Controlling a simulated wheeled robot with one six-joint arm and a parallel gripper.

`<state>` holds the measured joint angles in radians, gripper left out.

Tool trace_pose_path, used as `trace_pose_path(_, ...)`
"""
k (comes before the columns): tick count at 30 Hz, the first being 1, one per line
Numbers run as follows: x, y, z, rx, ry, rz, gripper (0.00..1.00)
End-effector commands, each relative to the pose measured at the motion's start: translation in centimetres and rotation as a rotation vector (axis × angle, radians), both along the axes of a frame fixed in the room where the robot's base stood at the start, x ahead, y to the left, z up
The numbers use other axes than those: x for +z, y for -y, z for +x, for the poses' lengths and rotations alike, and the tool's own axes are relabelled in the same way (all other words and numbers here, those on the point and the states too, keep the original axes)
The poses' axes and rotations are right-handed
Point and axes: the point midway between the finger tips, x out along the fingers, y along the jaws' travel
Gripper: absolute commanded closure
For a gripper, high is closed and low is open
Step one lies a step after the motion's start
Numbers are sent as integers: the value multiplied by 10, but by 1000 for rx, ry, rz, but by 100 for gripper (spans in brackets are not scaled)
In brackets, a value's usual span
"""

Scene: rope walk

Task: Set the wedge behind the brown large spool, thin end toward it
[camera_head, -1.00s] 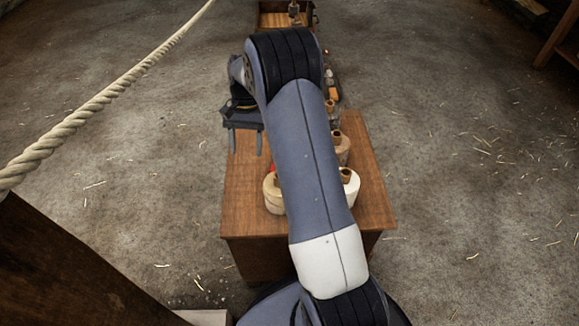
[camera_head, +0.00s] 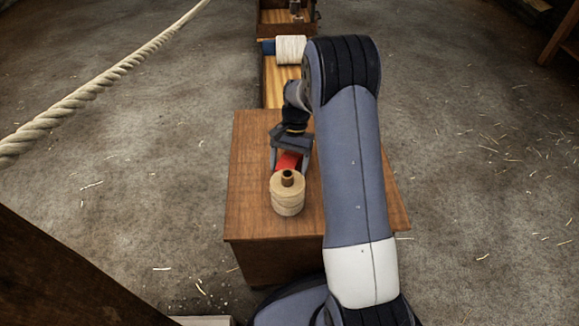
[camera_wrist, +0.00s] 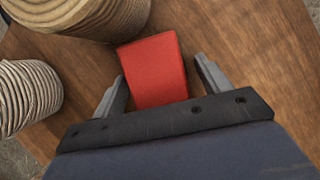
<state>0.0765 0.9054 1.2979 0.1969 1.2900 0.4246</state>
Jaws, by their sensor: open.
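The red wedge (camera_wrist: 154,70) lies on the wooden bench top between the fingers of my gripper (camera_wrist: 160,84), with gaps at its sides in the wrist view. In the head view the wedge (camera_head: 288,161) shows between the fingers of my gripper (camera_head: 291,158), which reaches down from behind. My gripper is open. A tan spool (camera_head: 287,196) stands upright just in front of the wedge. A large tan-brown spool (camera_wrist: 82,15) is at the wedge's upper left in the wrist view. I cannot tell which end of the wedge is thin.
A paler spool (camera_wrist: 24,96) stands at the left in the wrist view. My arm hides the bench's right part in the head view. A white roll (camera_head: 291,49) lies in the tray beyond the bench (camera_head: 250,215). The bench's left side is clear.

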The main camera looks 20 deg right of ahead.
Motion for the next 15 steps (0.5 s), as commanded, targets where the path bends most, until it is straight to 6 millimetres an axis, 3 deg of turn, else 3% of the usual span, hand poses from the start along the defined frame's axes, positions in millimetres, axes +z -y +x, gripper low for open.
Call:
trace_pose_path(2, 1, 0, 0, 0, 0, 0, 27)
trace_pose_path(15, 1, 0, 0, 0, 0, 0, 62)
